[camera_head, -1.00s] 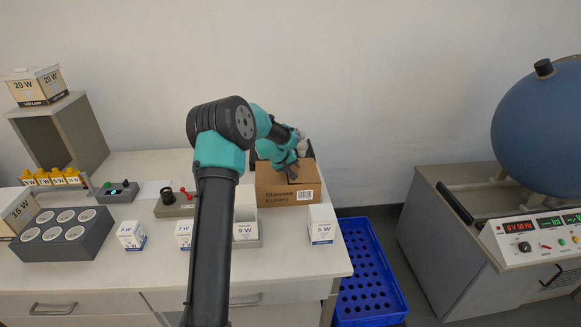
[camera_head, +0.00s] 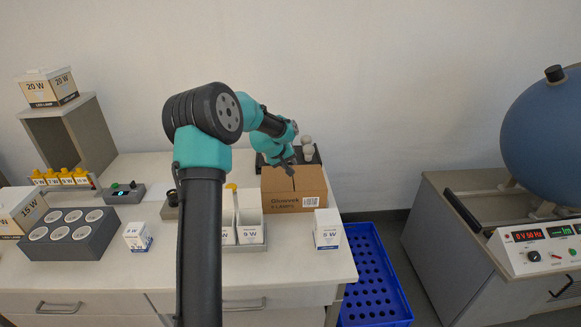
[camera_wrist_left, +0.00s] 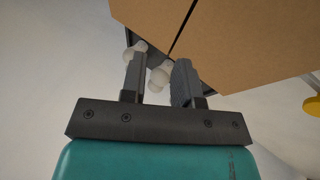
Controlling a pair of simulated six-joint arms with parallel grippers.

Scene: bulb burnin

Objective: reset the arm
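My left arm rises through the middle of the head view and bends right. Its gripper (camera_head: 288,160) hangs above the back left of the cardboard lamp box (camera_head: 293,195). In the left wrist view the two fingers (camera_wrist_left: 160,75) stand apart with nothing clamped. White bulbs show beyond and between the fingers, below them. In the head view a white bulb (camera_head: 308,150) stands in a dark tray (camera_head: 316,158) behind the box. My right gripper is out of view.
A grey socket block (camera_head: 70,252), small lamp cartons (camera_head: 137,236) and a grey holder (camera_head: 250,247) are on the white table. A 5 W carton (camera_head: 327,228) is near its right edge. A blue crate (camera_head: 370,285) is beside the table. A blue sphere (camera_head: 545,130) is at right.

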